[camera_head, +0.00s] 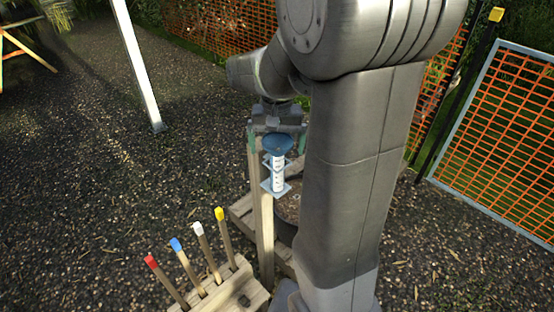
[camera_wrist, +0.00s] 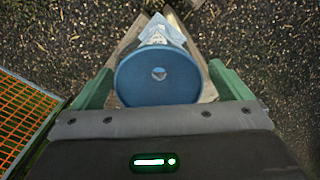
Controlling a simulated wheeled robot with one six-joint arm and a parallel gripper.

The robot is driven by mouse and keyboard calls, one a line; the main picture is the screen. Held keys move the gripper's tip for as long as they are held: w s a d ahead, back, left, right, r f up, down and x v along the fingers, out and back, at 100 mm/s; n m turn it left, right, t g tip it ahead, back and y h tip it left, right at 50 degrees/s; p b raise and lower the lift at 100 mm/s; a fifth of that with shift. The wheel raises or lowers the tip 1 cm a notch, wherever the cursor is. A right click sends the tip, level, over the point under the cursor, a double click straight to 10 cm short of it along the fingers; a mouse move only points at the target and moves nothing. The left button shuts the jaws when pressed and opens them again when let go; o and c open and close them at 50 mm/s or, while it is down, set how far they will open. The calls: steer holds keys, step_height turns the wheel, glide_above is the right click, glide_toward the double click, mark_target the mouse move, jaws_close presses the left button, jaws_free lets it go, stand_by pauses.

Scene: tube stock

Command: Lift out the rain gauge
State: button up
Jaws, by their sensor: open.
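The rain gauge (camera_head: 278,172) is a white marked tube with a wide blue funnel top. It stands upright in a pale bracket (camera_head: 268,187) on a wooden post (camera_head: 263,230). In the wrist view its round blue funnel (camera_wrist: 158,88) is seen from above and hides most of the tube. My gripper (camera_head: 277,138) is right at the funnel, pointing down. Its green fingers are apart, one on each side of the funnel, also in the wrist view (camera_wrist: 163,88). Small gaps seem to show between fingers and rim; I cannot tell their height exactly.
Several sticks with red (camera_head: 150,262), blue, white and yellow tips stand in a wooden block (camera_head: 225,288) at the front left. A pale post (camera_head: 137,65) rises behind on the left. An orange mesh fence (camera_head: 500,130) stands at the right. Open gravel lies left.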

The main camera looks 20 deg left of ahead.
steer(key=shift+s+d+f, duration=0.1)
steer(key=shift+s+f, duration=0.05)
steer(key=shift+f, duration=0.95)
steer(key=c, duration=1.2)
steer(key=shift+r, duration=0.15)
